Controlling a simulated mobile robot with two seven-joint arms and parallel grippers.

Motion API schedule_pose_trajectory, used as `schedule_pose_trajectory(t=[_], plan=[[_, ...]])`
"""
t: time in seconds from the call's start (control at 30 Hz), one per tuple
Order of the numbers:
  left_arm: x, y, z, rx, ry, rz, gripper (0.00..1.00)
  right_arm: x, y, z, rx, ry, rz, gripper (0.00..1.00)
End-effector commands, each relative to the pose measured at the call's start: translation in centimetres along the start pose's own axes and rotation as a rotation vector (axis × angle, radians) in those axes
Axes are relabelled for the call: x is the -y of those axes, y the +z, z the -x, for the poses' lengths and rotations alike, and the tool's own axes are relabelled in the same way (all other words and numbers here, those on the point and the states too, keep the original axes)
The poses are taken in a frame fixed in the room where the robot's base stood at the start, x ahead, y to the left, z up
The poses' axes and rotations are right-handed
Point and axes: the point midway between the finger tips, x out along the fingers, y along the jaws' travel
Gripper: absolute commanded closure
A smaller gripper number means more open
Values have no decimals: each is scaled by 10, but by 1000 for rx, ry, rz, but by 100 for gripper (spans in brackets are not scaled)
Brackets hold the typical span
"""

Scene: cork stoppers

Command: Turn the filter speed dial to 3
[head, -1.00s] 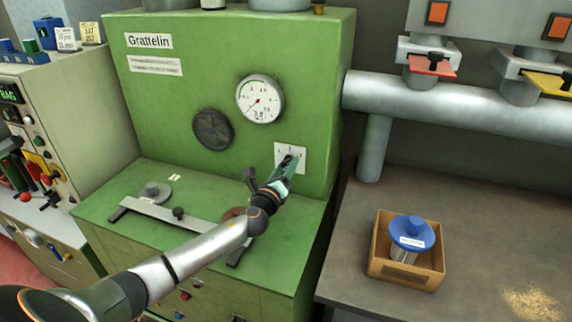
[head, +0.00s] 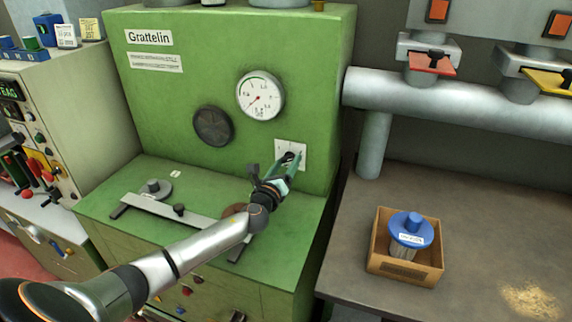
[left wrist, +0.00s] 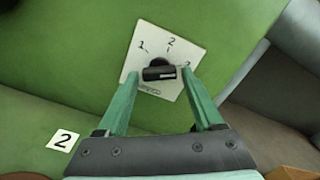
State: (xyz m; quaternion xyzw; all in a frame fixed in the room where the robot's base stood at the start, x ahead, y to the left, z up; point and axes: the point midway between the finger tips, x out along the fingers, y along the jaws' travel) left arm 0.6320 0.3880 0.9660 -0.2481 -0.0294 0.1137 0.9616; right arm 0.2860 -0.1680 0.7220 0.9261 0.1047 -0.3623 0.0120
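The filter speed dial is a dark knob (left wrist: 158,73) on a white square plate on the front of the green machine. In the left wrist view the plate (left wrist: 150,52) shows 1, 2 and a third mark partly covered by a finger. The knob's bar lies roughly crosswise in that view. My left gripper (left wrist: 160,82) is open, with one green finger on each side of the knob and small gaps showing. In the head view my left gripper (head: 291,159) is in front of the plate (head: 302,152) and hides most of the knob. My right gripper is out of view.
A round gauge (head: 260,95) and a dark round disc (head: 213,126) are on the green panel (head: 180,90) above. A bracket bar (head: 170,212) lies on the ledge below. At right, a cardboard box (head: 404,270) holds a blue-topped filter (head: 411,229) on the counter (head: 470,240).

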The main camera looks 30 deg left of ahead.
Motion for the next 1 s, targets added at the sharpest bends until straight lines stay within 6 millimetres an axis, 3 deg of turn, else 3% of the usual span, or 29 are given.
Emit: schedule_pose_trajectory(t=[0.1,0.47,0.67,1.0], plan=[[0,0,0,0,0,1,18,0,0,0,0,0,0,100],[-1,0,5,-2,1,2,18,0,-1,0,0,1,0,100],[0,0,32,-3,-1,2,18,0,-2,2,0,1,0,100],[-1,-1,94,-3,0,2,18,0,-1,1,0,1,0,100]])
